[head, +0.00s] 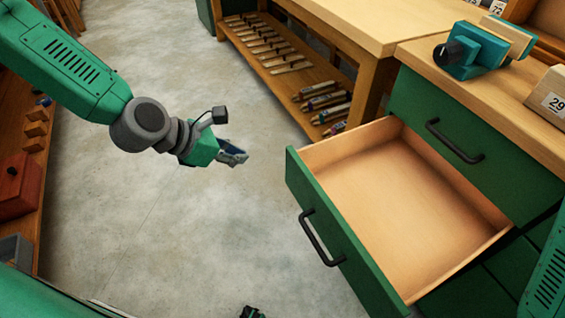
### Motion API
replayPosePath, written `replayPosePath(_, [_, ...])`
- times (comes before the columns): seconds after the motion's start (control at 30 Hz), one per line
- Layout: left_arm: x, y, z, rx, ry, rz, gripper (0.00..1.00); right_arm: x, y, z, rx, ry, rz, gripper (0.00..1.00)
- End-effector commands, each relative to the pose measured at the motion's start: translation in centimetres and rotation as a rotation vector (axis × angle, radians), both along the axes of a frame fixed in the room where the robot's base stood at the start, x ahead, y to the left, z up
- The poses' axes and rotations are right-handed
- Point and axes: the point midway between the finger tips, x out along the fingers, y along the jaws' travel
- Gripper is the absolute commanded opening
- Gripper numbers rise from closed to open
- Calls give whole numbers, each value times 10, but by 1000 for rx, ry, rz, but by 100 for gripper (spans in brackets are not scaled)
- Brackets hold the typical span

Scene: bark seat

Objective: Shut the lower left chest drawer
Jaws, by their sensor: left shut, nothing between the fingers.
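The open chest drawer (322,240) is pulled far out of the green chest, below a closed upper drawer (440,125). Its green front carries a black bar handle (318,238), and its pale wooden inside (405,195) is empty. My left gripper (234,154) is shut and empty. It hangs over the floor to the left of the drawer front, apart from it. A green link of my right arm shows at the right edge.
A wooden workbench (350,25) with tools on its lower shelf stands behind. A teal vise (475,50) and a block marked 29 (550,98) sit on the chest top. Shelving with a red box (18,185) lines the left. The floor between is clear.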

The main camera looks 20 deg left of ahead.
Motion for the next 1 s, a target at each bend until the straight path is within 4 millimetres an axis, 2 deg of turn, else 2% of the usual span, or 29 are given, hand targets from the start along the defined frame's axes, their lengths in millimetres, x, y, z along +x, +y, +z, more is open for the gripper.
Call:
replayPosePath(0.47, [45,-46,-71,5,1,-6,0,0,0,-37,0,0,0,40])
replayPosePath(0.7, [69,-69,-68,4,-4,-5,0,0,0,-45,0,0,0,40])
replayPosePath(1.0, [74,-74,-66,2,0,-3,0,0,0,-46,0,0,0,40])
